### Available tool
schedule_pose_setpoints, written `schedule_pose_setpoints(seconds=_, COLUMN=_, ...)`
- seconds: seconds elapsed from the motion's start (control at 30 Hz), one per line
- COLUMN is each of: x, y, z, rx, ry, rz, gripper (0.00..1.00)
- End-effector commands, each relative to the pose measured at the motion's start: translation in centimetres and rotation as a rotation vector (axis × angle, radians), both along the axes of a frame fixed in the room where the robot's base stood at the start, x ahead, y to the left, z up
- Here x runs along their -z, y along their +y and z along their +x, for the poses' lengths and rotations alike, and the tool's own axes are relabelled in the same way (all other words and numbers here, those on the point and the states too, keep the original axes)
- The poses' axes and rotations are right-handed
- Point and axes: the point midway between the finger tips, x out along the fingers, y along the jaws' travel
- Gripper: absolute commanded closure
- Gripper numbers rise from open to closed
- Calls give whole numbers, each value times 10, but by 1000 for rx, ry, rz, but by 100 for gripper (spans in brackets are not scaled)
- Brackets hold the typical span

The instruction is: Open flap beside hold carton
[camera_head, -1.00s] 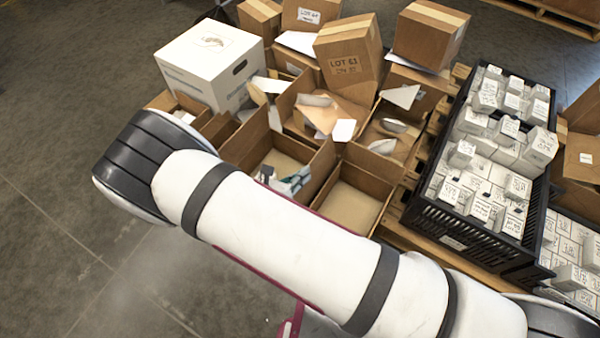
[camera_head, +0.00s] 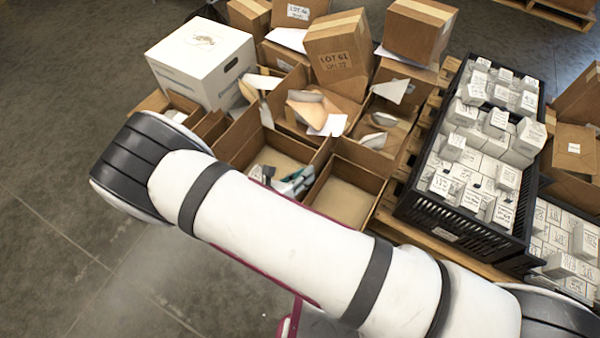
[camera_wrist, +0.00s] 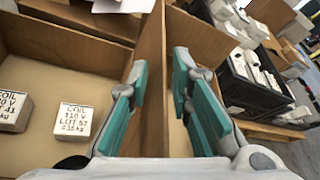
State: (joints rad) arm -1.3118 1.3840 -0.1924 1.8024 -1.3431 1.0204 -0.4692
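Two open brown cartons stand side by side in the head view, the left one (camera_head: 270,158) partly hidden by my arm and the right one (camera_head: 346,200) with a bare floor. I cannot tell which is the hold carton. My gripper (camera_head: 292,182) is at the wall between them. In the wrist view my gripper (camera_wrist: 160,90) has its teal fingers apart, one on each side of a brown cardboard panel (camera_wrist: 151,55). I cannot tell whether they touch it. Small white coil boxes (camera_wrist: 78,121) marked LOT 57 lie in the carton at left.
A black crate of small white boxes (camera_head: 405,205) stands to the right. A white box (camera_head: 205,65) and a closed LOT 61 carton (camera_head: 338,55) stand behind. Cartons with torn paper lie between. Open floor (camera_head: 50,200) is at left.

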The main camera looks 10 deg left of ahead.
Motion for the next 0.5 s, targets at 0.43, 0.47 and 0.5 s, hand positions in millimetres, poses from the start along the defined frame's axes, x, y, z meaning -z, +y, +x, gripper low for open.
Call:
schedule_pose_setpoints(seconds=0.43, x=-6, y=11, z=-10, rx=-6, ry=-4, rz=9, gripper=77)
schedule_pose_setpoints(seconds=0.47, x=-8, y=13, z=-14, rx=-6, ry=-5, rz=8, gripper=77)
schedule_pose_setpoints(seconds=0.5, x=-10, y=16, z=-19, rx=-7, ry=-4, rz=8, gripper=77)
